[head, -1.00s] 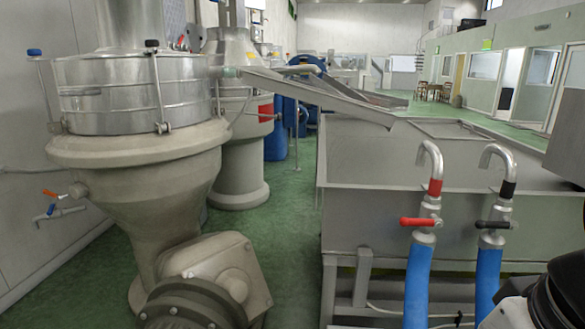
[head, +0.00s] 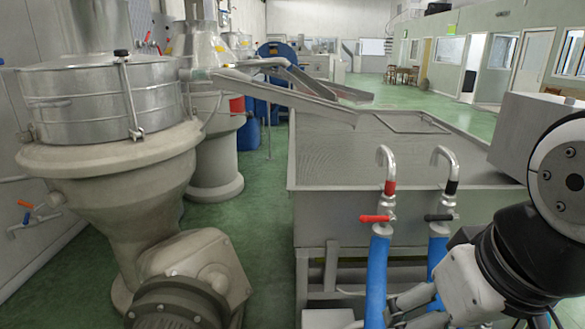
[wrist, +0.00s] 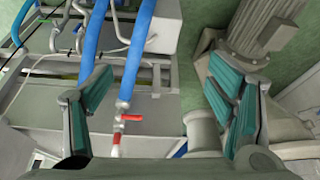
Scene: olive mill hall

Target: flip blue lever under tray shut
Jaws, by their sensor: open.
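A small blue lever (head: 26,218) shows at the far left in the head view, on a thin tap on the near separator, just below an orange lever (head: 25,203). I cannot tell from these frames whether it is the lever under a tray. No other blue lever is clear. My gripper (wrist: 160,100) is open and empty in the wrist view, its teal-padded fingers wide apart. A red lever (wrist: 130,118) on a blue hose (wrist: 136,60) shows between the fingers, apart from them.
A wide steel tank (head: 340,215) stands ahead with a red-handled tap (head: 377,218) and a black-handled tap (head: 440,216) in front. A motor (head: 195,275) and the separator (head: 110,160) stand at left. Green floor (head: 265,220) is free between.

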